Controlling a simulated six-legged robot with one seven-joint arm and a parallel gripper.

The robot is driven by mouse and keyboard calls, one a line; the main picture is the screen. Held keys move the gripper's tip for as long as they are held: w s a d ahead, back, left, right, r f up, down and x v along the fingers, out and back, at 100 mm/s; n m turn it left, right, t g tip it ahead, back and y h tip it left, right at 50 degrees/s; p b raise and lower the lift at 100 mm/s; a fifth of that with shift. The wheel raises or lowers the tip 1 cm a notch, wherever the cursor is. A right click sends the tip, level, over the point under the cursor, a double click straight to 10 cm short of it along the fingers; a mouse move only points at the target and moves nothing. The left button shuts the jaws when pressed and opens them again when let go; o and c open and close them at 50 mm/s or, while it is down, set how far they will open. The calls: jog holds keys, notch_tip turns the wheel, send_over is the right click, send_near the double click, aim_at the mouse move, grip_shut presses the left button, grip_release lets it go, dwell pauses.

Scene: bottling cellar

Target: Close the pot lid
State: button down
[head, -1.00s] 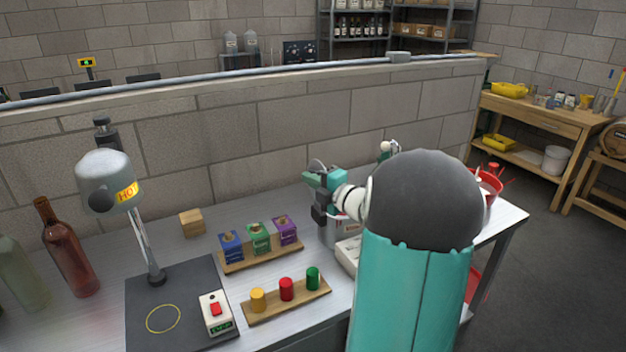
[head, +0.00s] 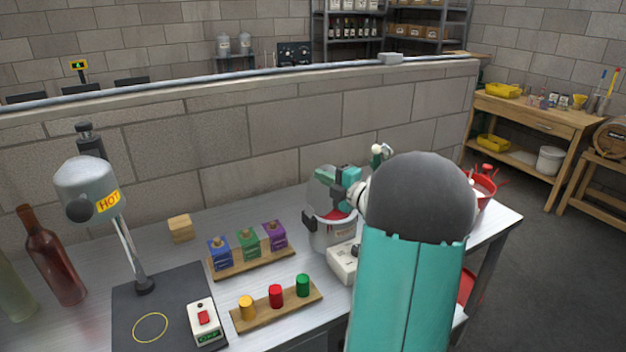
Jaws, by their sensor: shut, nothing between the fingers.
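A metal pot (head: 324,238) stands on the steel bench, just left of my arm. Its grey, see-through-looking lid (head: 319,196) is tilted up over the pot's rear left, so the pot stands open. Something red shows inside the pot near its rim. My teal and dark gripper (head: 336,194) is above the pot opening, close to the lid's right side. It is shut and empty. I cannot tell whether it touches the lid. My arm hides the pot's right side.
A white box with a knob (head: 343,262) stands before the pot. Left are a rack of blue, green and purple blocks (head: 251,263), a rack of coloured cylinders (head: 276,306), a HOT-labelled lamp (head: 92,188) and bottles (head: 55,258). A red container (head: 483,190) stands right. A block wall (head: 250,150) runs behind.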

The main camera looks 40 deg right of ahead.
jog(key=shift+s+d+f+m+t+h, duration=0.2)
jog(key=shift+s+d+f+m, duration=0.45)
jog(key=shift+d+f, duration=1)
jog(key=shift+s+d+f+m+t+h, duration=0.1)
jog(key=shift+s+d+f+m+t, duration=0.2)
jog(key=shift+d+f+m, duration=0.9)
jog(key=shift+s+d+f+m+t+h, duration=0.1)
jog(key=shift+s+d+f+m, duration=0.35)
jog(key=shift+d+f, duration=1.6)
jog(key=shift+s+d+f, duration=0.1)
jog(key=shift+s, duration=0.05)
